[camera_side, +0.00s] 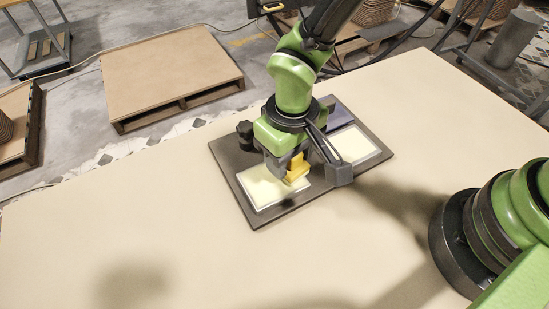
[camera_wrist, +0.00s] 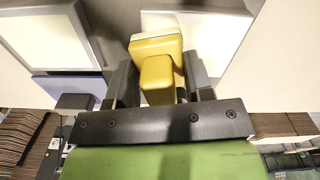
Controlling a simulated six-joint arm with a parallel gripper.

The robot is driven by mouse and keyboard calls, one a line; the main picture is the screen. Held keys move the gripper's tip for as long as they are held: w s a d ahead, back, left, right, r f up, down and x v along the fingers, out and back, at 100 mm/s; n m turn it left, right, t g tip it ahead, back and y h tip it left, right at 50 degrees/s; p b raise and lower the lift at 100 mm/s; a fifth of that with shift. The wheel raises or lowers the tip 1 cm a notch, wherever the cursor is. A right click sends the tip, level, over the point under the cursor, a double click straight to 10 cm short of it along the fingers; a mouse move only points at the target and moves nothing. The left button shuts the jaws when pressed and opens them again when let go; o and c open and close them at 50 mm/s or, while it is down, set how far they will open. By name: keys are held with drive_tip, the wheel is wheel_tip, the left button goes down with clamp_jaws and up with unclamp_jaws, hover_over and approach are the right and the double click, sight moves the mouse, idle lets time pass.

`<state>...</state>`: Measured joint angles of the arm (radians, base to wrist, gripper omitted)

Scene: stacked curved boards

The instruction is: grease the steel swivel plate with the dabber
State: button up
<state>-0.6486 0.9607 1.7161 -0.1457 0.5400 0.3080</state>
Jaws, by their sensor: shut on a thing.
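A yellow dabber (camera_side: 296,168) is held in my gripper (camera_side: 293,172), over the near pale panel (camera_side: 262,190) on a dark board (camera_side: 258,218). In the wrist view, the dabber (camera_wrist: 157,75) sits between the two dark fingers of my gripper (camera_wrist: 160,78), with a pale edge at its far end. The dabber's lower end is close to the near panel; I cannot tell if it touches. A second pale panel (camera_side: 354,145) lies farther right on the board. Neither panel looks plainly like steel, so I cannot tell which one is the swivel plate.
A bluish flat piece (camera_side: 338,117) lies at the board's far corner, and a dark knob-like thing (camera_side: 245,131) stands at its left edge. The cream table (camera_side: 170,245) is clear around the board. A wooden pallet (camera_side: 170,75) stands on the floor beyond.

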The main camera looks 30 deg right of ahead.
sight(246, 189)
drive_tip(key=shift+d, duration=0.85)
drive_tip(key=shift+a, duration=4.8)
drive_tip(key=shift+a+r, duration=0.1)
drive_tip(key=shift+a, duration=0.15)
wheel_tip(246, 189, up, 8)
drive_tip(key=shift+d, duration=0.1)
